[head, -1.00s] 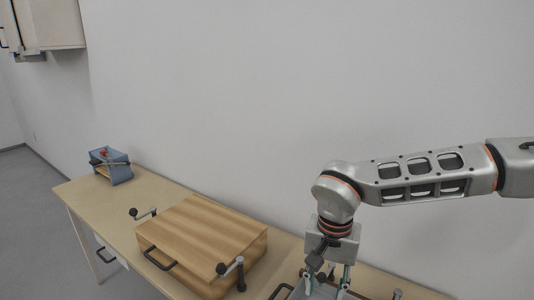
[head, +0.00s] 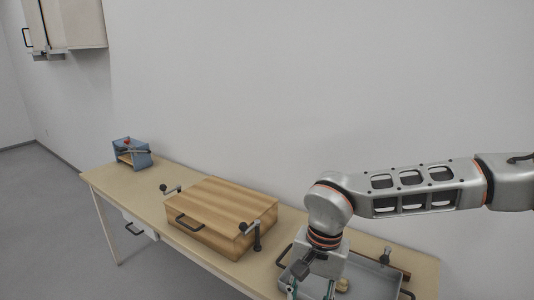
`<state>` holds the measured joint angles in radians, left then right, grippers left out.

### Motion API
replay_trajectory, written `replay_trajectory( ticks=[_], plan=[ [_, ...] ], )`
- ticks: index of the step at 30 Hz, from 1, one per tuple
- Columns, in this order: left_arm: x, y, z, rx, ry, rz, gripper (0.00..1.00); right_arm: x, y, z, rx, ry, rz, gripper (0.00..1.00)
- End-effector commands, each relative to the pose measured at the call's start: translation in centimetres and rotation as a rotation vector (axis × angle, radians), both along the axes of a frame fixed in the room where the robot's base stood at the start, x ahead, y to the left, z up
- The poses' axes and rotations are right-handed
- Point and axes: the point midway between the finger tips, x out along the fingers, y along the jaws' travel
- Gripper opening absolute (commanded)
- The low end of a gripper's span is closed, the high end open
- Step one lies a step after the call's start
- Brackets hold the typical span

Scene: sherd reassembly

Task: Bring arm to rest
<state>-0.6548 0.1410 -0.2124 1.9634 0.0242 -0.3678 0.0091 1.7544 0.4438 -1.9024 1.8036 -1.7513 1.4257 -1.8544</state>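My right arm comes in from the right, and its gripper (head: 311,291) points down over a grey tray (head: 374,281) at the near right of the table. The fingertips are cut off by the bottom edge of the picture. The two fingers look spread apart, but what is between their tips is hidden. A small tan piece (head: 343,285) lies in the tray beside the gripper. My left gripper is not in view.
A wooden box (head: 222,209) with a black handle and crank clamps (head: 251,237) sits mid-table. A blue holder (head: 131,153) stands at the table's far left end. A wall cabinet (head: 70,25) hangs at upper left.

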Motion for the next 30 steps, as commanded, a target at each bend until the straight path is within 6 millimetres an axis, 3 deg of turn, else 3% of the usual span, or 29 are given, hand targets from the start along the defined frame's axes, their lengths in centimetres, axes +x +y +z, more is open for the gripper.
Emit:
replay_trajectory(
  ticks=[5,10,15,18,23,26,30],
  plan=[
    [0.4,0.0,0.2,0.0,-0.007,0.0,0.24,-4.8,5.9,-1.6,0.163,0.156,-0.061,0.37],
    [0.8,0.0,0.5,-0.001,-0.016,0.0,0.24,-10.5,12.9,-1.2,0.363,0.379,-0.175,0.37],
    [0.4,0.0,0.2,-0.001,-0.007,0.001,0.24,-15.4,19.6,2.2,0.574,0.68,-0.352,0.37],
    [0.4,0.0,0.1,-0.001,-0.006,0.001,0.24,-16.9,22.5,5.1,0.681,0.873,-0.475,0.37],
    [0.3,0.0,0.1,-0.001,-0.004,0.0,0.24,-16.8,25.3,9.9,0.824,1.2,-0.695,0.37],
    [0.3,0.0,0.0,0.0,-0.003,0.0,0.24,-15.3,25.9,12.5,0.894,1.414,-0.842,0.37],
    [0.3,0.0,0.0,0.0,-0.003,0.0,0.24,-11.7,25.3,14.7,0.966,1.726,-1.06,0.37]
  ],
)
